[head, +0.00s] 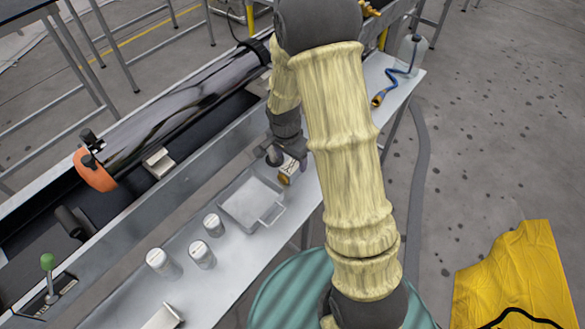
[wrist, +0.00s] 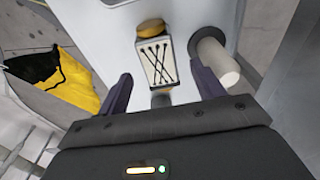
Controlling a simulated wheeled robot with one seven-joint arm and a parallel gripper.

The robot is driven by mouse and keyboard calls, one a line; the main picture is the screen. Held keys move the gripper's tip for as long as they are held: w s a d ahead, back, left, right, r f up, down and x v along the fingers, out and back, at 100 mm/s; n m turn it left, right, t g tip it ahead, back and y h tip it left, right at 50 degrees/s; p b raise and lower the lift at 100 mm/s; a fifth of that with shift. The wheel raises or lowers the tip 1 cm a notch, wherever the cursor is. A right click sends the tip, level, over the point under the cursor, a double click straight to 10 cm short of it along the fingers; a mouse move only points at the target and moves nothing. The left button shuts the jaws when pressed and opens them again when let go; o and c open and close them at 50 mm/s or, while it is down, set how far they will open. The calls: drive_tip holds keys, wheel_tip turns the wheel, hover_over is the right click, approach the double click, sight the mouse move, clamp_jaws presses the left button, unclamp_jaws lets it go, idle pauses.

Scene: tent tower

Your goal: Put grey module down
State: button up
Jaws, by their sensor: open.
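The grey module appears to be a pale block (wrist: 158,66) with crossed black lines and a gold end; it lies on the metal bench in the wrist view. My gripper (wrist: 161,76) is open, with one dark finger on each side of the block and visible gaps between. In the head view the block (head: 288,170) shows at the bench's right part, just below my gripper (head: 290,153). My gripper's fingers are partly hidden there by the wrist. Whether the block touches the gripper's palm side cannot be told.
A grey cylinder (wrist: 216,62) stands close beside the right finger; it also shows in the head view (head: 273,156). A shallow metal tray (head: 240,207) sits to the left. Several pale canisters (head: 202,255) stand farther along the bench. A blue cord tool (head: 378,100) lies at the far end.

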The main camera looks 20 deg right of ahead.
sight(292, 164)
drive_tip(key=f, duration=0.4)
drive_tip(key=shift+w+d+f, duration=0.25)
drive_tip(key=shift+d+f, duration=0.05)
drive_tip(key=shift+d, duration=0.05)
clamp_jaws()
wheel_tip(292, 164, up, 10)
drive_tip(key=shift+r+p, duration=0.1)
drive_tip(key=shift+p, duration=0.3)
idle(0.3)
idle(0.5)
